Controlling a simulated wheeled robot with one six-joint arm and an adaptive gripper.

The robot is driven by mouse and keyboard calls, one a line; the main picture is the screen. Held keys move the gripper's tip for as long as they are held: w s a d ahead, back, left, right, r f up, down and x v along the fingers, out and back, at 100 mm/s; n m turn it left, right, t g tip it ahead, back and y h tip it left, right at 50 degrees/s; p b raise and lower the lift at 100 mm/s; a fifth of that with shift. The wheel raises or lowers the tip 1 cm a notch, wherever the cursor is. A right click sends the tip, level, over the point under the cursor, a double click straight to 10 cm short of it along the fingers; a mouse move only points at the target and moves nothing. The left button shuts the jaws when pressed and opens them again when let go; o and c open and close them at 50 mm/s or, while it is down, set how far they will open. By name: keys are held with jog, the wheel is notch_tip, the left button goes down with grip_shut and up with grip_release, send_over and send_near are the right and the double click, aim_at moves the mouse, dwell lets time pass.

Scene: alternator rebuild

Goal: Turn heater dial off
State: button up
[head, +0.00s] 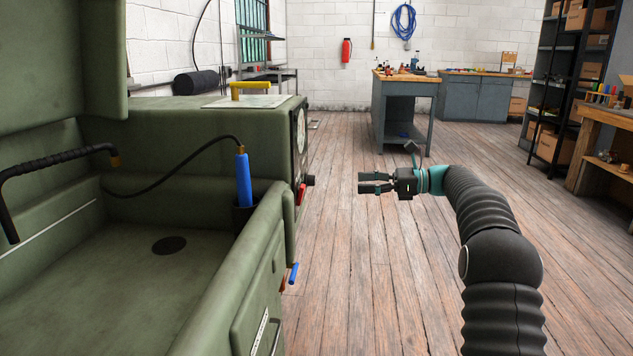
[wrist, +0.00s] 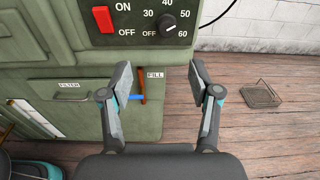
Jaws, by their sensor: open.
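The heater dial is a small round black knob (wrist: 167,22) on a dark panel of the green cabinet, at the top of the wrist view. Numbers 30 to 60 show around it, and its small white mark seems to point down toward 60. In the head view the knob (head: 310,181) sticks out of the cabinet's right face. My gripper (head: 361,183) is open and empty, to the right of the knob and apart from it. In the wrist view its two fingers (wrist: 160,76) are spread below the dial, with nothing between them.
A red ON/OFF switch (wrist: 103,19) sits left of the dial. Below are a blue-handled valve (wrist: 129,100) by the FILL label and a FILTER drawer (wrist: 69,90). The wooden floor (head: 345,260) beside the cabinet is clear.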

aim_at(310, 180)
jog(key=w+a+y, duration=0.1)
jog(key=w+a, duration=0.1)
jog(key=a, duration=1.1)
jog(key=shift+f+b, duration=0.4)
jog(key=c, duration=1.2)
